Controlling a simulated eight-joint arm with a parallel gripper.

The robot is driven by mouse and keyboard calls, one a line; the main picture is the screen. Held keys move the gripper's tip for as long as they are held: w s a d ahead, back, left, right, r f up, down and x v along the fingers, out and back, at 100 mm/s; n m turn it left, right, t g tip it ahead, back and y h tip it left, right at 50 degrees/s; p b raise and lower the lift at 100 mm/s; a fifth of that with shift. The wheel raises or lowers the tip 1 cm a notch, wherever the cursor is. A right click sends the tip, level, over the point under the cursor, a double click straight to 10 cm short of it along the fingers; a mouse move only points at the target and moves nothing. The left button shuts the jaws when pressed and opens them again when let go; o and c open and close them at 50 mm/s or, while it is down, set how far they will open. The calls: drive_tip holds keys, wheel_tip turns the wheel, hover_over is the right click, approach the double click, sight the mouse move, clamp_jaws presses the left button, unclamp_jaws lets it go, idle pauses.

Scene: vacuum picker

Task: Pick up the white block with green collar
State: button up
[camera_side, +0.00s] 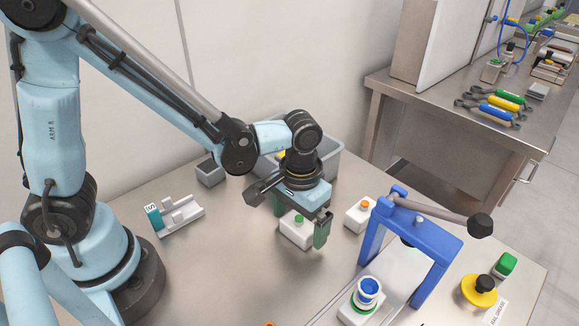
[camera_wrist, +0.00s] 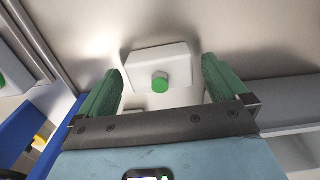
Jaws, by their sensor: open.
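A white block (camera_side: 291,233) with a green collar on top sits on the metal table, directly below my gripper (camera_side: 298,228). In the wrist view the white block (camera_wrist: 147,58) lies between and slightly beyond the two green fingertips, with its round green collar (camera_wrist: 160,82) near the middle. My gripper (camera_wrist: 162,66) is open, with one finger to each side of the block and visible gaps. In the side view a finger covers part of the block's right end.
A white block with an orange collar (camera_side: 358,216) stands just right. A blue lever frame (camera_side: 428,258) and a white piece with a blue cup (camera_side: 367,292) are at the front right. A grey bin (camera_side: 326,166) stands behind; a white holder (camera_side: 183,218) is left. Table between is clear.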

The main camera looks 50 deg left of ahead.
drive_tip(key=shift+f, duration=0.6)
drive_tip(key=c, duration=1)
drive_tip(key=shift+r, duration=0.15)
